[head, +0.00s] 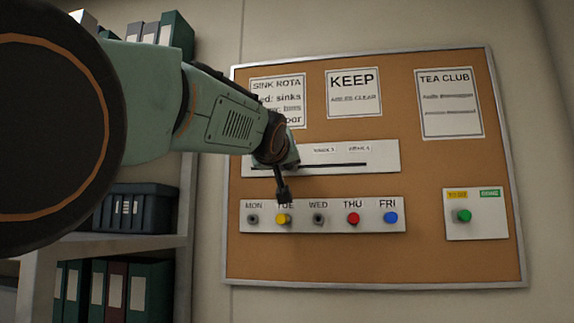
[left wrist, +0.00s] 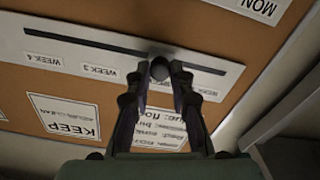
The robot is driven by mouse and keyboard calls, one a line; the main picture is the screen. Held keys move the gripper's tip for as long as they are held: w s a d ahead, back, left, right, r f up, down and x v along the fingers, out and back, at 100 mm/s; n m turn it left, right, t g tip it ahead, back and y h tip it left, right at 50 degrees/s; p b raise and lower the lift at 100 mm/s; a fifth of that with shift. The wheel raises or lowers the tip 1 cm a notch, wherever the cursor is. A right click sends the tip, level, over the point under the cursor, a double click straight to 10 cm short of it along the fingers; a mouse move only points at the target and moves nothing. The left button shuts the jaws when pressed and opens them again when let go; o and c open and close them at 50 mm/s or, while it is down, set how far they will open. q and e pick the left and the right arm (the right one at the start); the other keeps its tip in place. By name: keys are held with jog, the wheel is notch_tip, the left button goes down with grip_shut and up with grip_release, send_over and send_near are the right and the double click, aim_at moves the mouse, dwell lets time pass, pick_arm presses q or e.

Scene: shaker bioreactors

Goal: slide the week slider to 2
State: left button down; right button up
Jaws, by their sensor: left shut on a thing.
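The week slider panel is a white strip (head: 370,154) with a dark slot on the cork board; it also shows upside down in the left wrist view (left wrist: 60,47). The slider's dark round knob (left wrist: 159,69) sits at the slot between my fingertips. My left gripper (left wrist: 164,68) is shut on the knob. The knob lies between the WEEK 3 label and the partly covered rightmost label; the label behind it is hidden by my fingers. In the head view my left gripper (head: 283,192) and wrist cover the left part of the panel. My right gripper is not in view.
Below the slider is a day strip (head: 335,228) with coloured pegs, close to my fingers. A TODO/DONE panel (head: 477,228) with a green peg is at right. Paper notices (head: 353,112) hang above. Shelves with binders (head: 140,290) stand at left.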

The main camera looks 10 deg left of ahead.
pick_arm(q)
jog(key=shift+r, duration=0.15)
jog(key=c, duration=1.5)
grip_release()
jog(key=shift+a, duration=0.1)
jog(key=shift+c, duration=0.2)
jog(key=o, duration=0.4)
jog(key=shift+w+f, duration=0.25)
jog(key=shift+s, duration=0.1)
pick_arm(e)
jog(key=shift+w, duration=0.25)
pick_arm(q)
jog(key=shift+s+r, duration=0.1)
jog(key=shift+s, duration=0.1)
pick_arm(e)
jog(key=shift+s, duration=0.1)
